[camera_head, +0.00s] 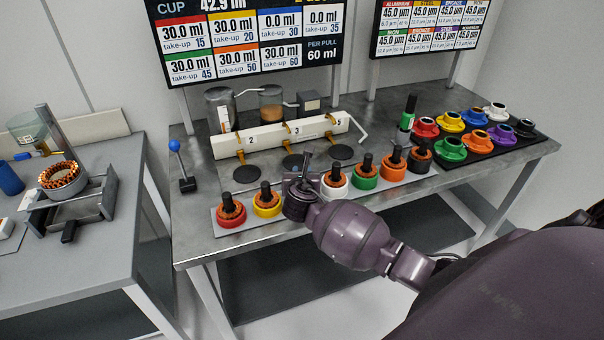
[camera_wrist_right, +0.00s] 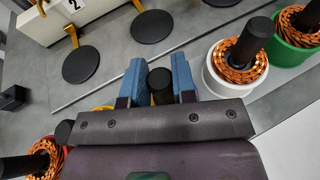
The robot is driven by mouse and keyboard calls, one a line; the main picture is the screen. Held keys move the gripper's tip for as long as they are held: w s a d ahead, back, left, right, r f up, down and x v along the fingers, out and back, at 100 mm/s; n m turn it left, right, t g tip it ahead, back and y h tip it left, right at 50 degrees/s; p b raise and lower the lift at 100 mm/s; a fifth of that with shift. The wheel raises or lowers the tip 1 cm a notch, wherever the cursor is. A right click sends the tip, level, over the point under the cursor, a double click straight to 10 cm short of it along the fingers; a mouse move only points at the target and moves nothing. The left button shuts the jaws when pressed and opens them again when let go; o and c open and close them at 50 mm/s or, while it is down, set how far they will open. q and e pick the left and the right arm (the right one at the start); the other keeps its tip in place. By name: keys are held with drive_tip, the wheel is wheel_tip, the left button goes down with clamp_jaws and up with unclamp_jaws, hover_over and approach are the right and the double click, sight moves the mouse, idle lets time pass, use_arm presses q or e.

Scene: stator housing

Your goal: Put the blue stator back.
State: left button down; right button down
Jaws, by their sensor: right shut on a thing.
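My right gripper (camera_head: 304,182) is over the front row of stators, between the yellow stator (camera_head: 267,204) and the white stator (camera_head: 335,185). In the right wrist view, its two blue fingers are shut on a black post (camera_wrist_right: 161,86) that stands between them. The stator body under this post is hidden by the gripper, so its blue colour cannot be seen, nor whether it rests on the strip. The white stator also shows close to the right of the fingers in the wrist view (camera_wrist_right: 238,65). My left gripper is not in view.
The row stands on a light strip (camera_head: 219,222) with a red stator (camera_head: 231,210) at left and green (camera_head: 366,176) and orange (camera_head: 391,165) ones at right. Behind is a white numbered manifold (camera_head: 270,138) with black discs (camera_head: 245,173) before it. Coloured housings fill a black tray (camera_head: 484,148).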

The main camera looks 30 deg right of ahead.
drive_tip(key=c, duration=0.9)
unclamp_jaws()
drive_tip(key=shift+r, duration=0.1)
drive_tip(key=shift+s+a+r, duration=0.1)
drive_tip(key=v, duration=1.1)
drive_tip(key=shift+s+a+f+m+y+p, duration=0.1)
drive_tip(key=shift+s+a+f+m+y, duration=0.95)
drive_tip(key=shift+s+f+m, duration=2.25)
drive_tip(key=shift+s+a+f+m+y+p, duration=0.2)
drive_tip(key=shift+s+f+m+y, duration=1.5)
drive_tip(key=shift+s+m, duration=3.15)
drive_tip(key=shift+s+a+f+m+y+p, duration=0.1)
drive_tip(key=shift+s+a+f+m+y, duration=1.25)
drive_tip(key=shift+m, duration=4.5)
